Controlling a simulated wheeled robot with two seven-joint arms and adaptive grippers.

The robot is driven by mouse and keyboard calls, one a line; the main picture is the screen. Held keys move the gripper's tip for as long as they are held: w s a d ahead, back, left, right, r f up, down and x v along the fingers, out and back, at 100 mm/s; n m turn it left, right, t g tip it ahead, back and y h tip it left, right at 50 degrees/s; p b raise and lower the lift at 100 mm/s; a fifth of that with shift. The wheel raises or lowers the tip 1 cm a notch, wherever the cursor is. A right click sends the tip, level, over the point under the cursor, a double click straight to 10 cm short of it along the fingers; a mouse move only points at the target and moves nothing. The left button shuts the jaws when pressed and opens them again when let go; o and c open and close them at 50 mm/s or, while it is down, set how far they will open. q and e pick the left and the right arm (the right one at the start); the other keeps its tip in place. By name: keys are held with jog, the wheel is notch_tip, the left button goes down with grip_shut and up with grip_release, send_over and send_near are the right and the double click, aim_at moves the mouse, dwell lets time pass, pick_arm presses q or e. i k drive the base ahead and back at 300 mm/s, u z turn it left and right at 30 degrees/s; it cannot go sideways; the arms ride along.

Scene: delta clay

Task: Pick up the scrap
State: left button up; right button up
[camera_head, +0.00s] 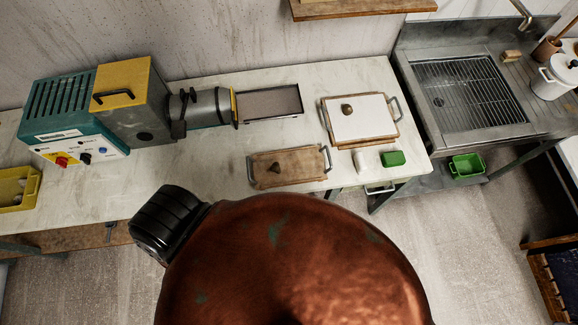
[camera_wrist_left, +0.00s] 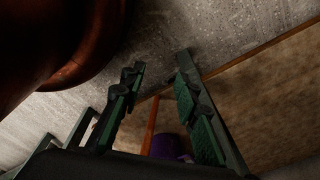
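A small brown lump (camera_head: 275,168) rests on a wooden board with side handles (camera_head: 300,163) near the table's front edge. A second dark lump (camera_head: 347,109) sits on a white slab (camera_head: 372,118), which lies on a handled wooden tray. I cannot tell from looks which lump is the scrap. My left gripper (camera_wrist_left: 160,62) shows in the left wrist view with its two green-black fingers apart and nothing between them. It points at a grey floor and a brown panel, and neither lump shows there. My right gripper is in neither view.
A green and yellow machine (camera_head: 95,105) with a barrel stands at the table's left, facing a grey tray (camera_head: 270,104). A white piece (camera_head: 367,160) and green block (camera_head: 393,158) lie at the front right. A metal sink (camera_head: 470,95) is further right. A green basket (camera_head: 467,165) sits below.

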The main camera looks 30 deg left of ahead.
aim_at(276, 167)
jog(key=k, duration=0.75)
jog(key=u, duration=0.85)
jog(key=i, duration=0.5)
